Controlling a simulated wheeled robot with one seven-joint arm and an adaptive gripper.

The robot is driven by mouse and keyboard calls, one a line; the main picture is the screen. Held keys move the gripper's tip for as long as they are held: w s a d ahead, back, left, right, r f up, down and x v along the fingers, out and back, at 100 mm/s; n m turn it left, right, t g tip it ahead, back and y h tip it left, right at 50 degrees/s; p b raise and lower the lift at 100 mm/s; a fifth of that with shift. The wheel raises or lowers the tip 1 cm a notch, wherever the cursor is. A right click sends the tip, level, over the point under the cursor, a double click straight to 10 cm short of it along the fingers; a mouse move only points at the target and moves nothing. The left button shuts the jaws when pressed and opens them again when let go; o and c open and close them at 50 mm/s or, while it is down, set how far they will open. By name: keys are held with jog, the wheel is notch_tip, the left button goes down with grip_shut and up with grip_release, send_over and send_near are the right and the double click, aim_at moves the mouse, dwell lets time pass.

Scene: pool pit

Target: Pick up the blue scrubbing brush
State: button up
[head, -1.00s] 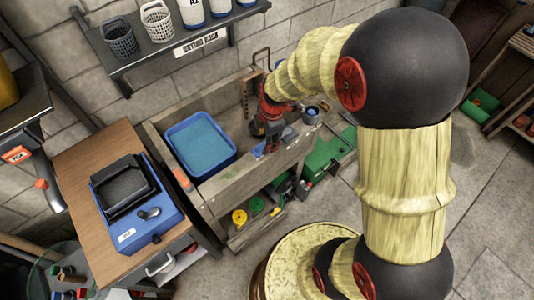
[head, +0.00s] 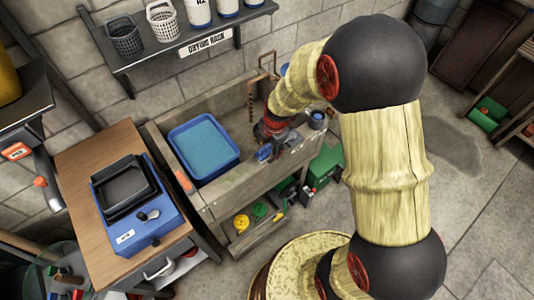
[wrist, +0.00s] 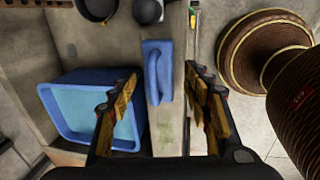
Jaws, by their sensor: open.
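In the head view the brush (head: 264,153) shows just below my gripper (head: 270,133), which hangs over the trough's front side; the fingers are partly hidden there.
A blue basin of water (head: 233,168) sits in the trough (head: 212,208), left of my gripper. A small dark pot (head: 317,120) stands to the right. A desk (head: 75,170) with a blue scale (head: 160,222) is at the left. A wall shelf (head: 180,48) holds baskets and bottles.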

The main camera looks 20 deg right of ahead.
jog(key=shift+f, duration=0.1)
jog(key=c, duration=0.3)
grip_shut()
dwell(0.4)
